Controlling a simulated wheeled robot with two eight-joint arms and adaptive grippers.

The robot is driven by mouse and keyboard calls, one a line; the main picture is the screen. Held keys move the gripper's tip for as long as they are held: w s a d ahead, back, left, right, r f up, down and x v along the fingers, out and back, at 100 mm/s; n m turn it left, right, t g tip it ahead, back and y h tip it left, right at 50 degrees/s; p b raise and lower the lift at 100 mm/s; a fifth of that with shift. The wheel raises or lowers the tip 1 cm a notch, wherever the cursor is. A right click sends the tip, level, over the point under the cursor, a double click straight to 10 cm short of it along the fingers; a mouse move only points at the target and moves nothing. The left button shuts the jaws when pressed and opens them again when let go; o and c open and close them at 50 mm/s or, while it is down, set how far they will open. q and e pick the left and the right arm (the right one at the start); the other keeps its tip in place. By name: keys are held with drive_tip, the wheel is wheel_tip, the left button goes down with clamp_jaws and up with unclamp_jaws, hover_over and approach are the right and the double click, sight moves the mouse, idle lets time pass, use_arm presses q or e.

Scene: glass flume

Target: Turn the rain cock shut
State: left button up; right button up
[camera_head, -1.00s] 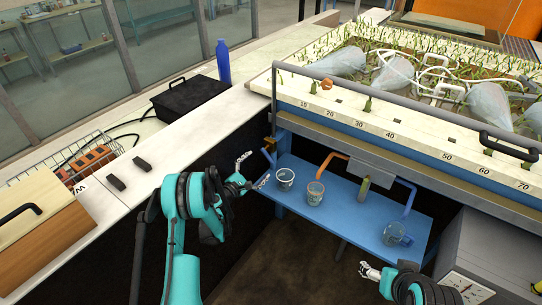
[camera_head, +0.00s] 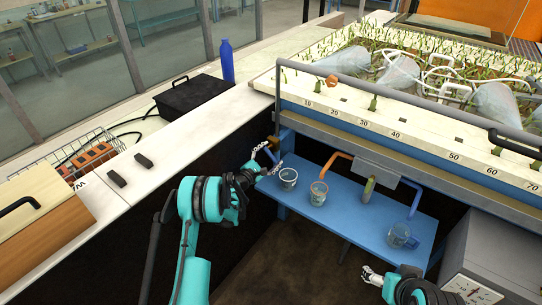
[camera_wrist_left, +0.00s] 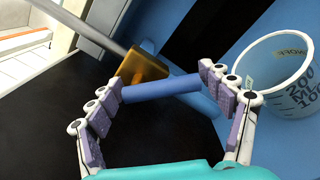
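The cock shows in the left wrist view as a brass body (camera_wrist_left: 143,66) on a grey pipe, with a blue bar-shaped handle (camera_wrist_left: 160,88). In the head view its brass body (camera_head: 272,142) is small, below the flume's left front corner. My left gripper (camera_head: 265,158) is at the cock, its fingers spread. In the wrist view this gripper (camera_wrist_left: 160,80) has the blue handle lying across the gap between its fingertips; I cannot tell whether both fingers touch it. My right gripper (camera_head: 372,274) is low, apart from everything; its opening is unclear.
A blue shelf (camera_head: 345,222) under the flume holds a clear cup (camera_head: 288,179), a second cup (camera_head: 318,193) below an orange pipe, and a third cup (camera_head: 399,237) below a blue pipe (camera_head: 413,200).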

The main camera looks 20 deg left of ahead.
use_arm(q)
drive_tip(key=c, duration=1.1)
drive_tip(key=m, duration=0.3)
drive_tip(key=f+m, duration=0.1)
drive_tip(key=shift+w+a+m, duration=0.15)
drive_tip(key=shift+a+m, duration=0.25)
drive_tip(key=m, duration=0.2)
drive_tip(key=a+m, duration=0.1)
drive_tip(key=m, duration=0.1)
drive_tip(key=shift+w+f+m, duration=0.15)
drive_tip(key=shift+f+m, duration=0.05)
drive_tip(key=shift+m, duration=0.1)
drive_tip(key=o, duration=1.7)
